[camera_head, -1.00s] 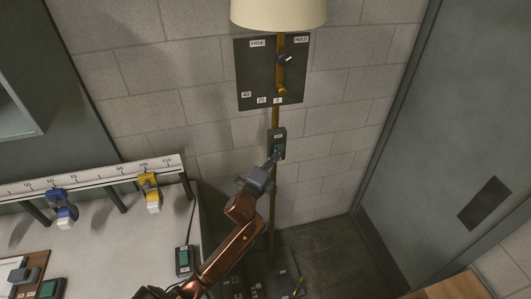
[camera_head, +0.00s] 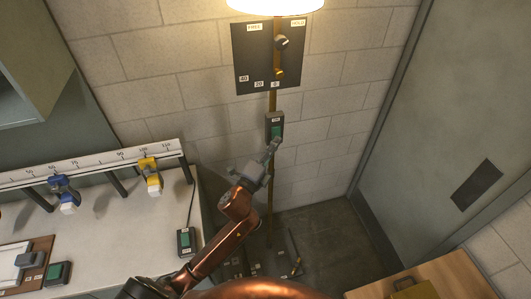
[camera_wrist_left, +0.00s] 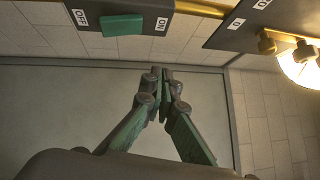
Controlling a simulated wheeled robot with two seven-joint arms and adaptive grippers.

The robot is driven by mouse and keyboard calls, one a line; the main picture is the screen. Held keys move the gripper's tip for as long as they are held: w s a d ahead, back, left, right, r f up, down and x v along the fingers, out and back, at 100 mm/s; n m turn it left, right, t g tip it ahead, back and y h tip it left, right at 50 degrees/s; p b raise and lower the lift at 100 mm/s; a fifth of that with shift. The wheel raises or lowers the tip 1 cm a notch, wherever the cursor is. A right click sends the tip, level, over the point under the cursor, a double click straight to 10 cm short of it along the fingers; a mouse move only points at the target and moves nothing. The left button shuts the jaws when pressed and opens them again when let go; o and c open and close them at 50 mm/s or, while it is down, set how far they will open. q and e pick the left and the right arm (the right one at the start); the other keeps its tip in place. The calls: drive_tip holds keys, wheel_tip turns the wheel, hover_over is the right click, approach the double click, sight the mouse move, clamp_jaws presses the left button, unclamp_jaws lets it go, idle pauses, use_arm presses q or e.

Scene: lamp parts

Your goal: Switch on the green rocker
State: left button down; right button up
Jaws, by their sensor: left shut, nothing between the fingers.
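The green rocker (camera_head: 276,132) sits in a dark switch box on the lamp's brass pole, below a dark panel. It also shows in the left wrist view (camera_wrist_left: 122,25), between an OFF label on the left and an ON label on the right. The lamp shade (camera_head: 276,4) at the top glows, and the lit bulb (camera_wrist_left: 303,66) shows in the wrist view. My left gripper (camera_head: 276,145) is shut and empty, its tips just below the switch box. In the wrist view its fingertips (camera_wrist_left: 161,72) are apart from the rocker. My right gripper is not in view.
Another green-faced switch box (camera_head: 185,241) and a second one (camera_head: 57,272) are on the bench at left. A white scale rail (camera_head: 90,165) carries a blue clamp (camera_head: 65,193) and a yellow clamp (camera_head: 150,175). A grey door (camera_head: 440,120) stands at right.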

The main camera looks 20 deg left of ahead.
use_arm(q)
drive_tip(key=s+b, duration=0.1)
drive_tip(key=s, duration=0.5)
drive_tip(key=shift+a+r, duration=0.35)
drive_tip(key=shift+a, duration=0.05)
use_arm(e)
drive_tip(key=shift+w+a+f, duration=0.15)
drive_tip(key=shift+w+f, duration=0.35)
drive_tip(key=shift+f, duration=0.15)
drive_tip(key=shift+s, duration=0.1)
